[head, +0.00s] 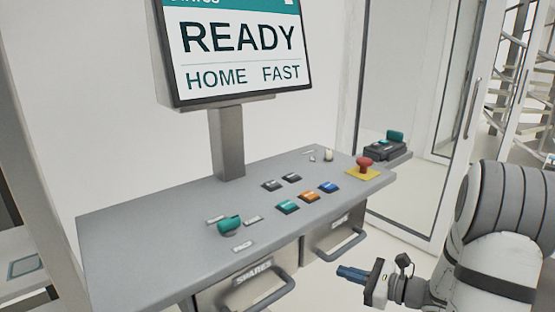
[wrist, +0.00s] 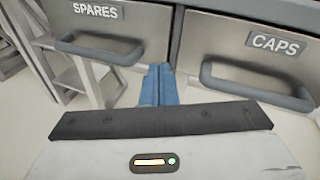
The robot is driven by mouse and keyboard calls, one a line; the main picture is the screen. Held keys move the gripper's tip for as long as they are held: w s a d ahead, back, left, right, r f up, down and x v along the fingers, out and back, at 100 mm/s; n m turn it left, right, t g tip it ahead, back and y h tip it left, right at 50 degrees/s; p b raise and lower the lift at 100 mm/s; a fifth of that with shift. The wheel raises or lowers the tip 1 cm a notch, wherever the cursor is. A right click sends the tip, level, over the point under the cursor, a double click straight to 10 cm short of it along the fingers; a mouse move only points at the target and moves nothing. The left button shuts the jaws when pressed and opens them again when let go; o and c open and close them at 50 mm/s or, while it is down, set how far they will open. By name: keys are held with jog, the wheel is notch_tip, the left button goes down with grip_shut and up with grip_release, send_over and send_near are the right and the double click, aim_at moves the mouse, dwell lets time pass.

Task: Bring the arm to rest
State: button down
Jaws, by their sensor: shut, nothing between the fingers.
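My gripper (head: 352,273) has blue fingers that are shut with nothing between them. In the head view it is at the lower right, in front of the grey console (head: 130,228) and apart from it. My arm comes in from the right edge. In the wrist view my gripper (wrist: 158,84) points at the console front, between the SPARES drawer (wrist: 140,30) and the CAPS drawer (wrist: 235,45). The screen (head: 240,55) above the console reads READY, HOME and FAST.
The console top carries a green knob (head: 229,224), several coloured buttons and a red stop button (head: 365,163) on a yellow base. Drawer handles (head: 262,293) stick out near my gripper. A glass door (head: 410,110) stands behind at the right. White floor shows below my gripper.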

jog(key=s+a+r+n+g+h+p, duration=0.1)
jog(key=s+a+r+n+g+h, duration=0.25)
jog(key=s+a+n+g, duration=0.75)
jog(key=s+d+r+n+t+h+p, duration=0.2)
jog(key=s+d+r+n+t+h, duration=0.2)
jog(key=s+n+h, duration=0.5)
jog(key=shift+d+r+n+h, duration=0.35)
jog(key=shift+d+r+n, duration=0.75)
jog(key=shift+n, duration=0.6)
jog(key=shift+a, duration=0.1)
